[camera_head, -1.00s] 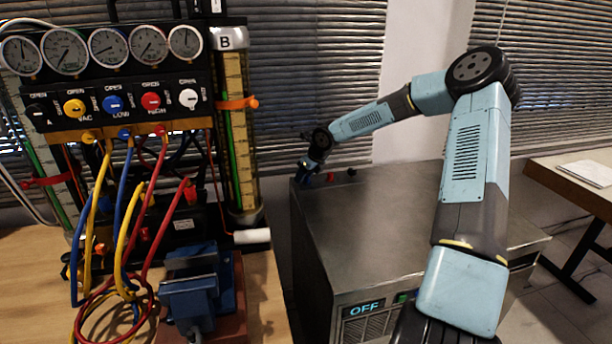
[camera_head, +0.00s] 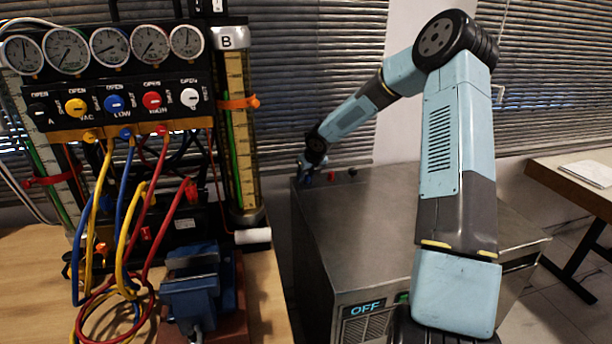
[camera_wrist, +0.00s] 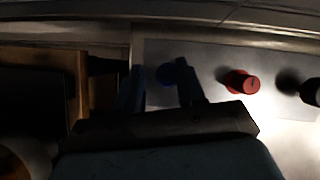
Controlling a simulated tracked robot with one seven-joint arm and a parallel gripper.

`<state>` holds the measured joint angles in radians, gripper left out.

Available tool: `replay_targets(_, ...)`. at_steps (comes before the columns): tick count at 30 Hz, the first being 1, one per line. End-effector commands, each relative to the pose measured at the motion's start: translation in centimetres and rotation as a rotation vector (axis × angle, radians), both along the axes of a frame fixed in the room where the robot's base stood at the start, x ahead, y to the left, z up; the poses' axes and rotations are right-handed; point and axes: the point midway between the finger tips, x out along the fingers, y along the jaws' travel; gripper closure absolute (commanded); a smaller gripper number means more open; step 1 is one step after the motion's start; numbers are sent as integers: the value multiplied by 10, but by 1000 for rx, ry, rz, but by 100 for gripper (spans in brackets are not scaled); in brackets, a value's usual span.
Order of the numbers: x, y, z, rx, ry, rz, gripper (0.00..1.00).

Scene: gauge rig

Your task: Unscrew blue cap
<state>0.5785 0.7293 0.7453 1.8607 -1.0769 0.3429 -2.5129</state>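The blue cap (camera_wrist: 166,74) shows in the wrist view on the metal top, dark and partly covered by a finger. My gripper (camera_wrist: 162,84) has its two fingers apart, one to the left of the blue cap and one overlapping its right side. I cannot tell whether a finger touches the cap. In the head view my gripper (camera_head: 305,180) is low at the far left corner of the metal cabinet, and I cannot make out the blue cap there.
A red cap (camera_wrist: 242,82) and a black cap (camera_wrist: 312,92) stand to the right of the blue one. The gauge rig (camera_head: 110,110) with hoses and a blue vise (camera_head: 192,285) is to the left.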

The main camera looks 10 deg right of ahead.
Motion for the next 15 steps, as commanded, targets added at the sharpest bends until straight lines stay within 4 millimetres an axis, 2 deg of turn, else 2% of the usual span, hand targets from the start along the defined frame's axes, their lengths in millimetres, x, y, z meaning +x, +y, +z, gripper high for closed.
replay_targets(15, 0, 2, 1, -3, -2, -182, 64)
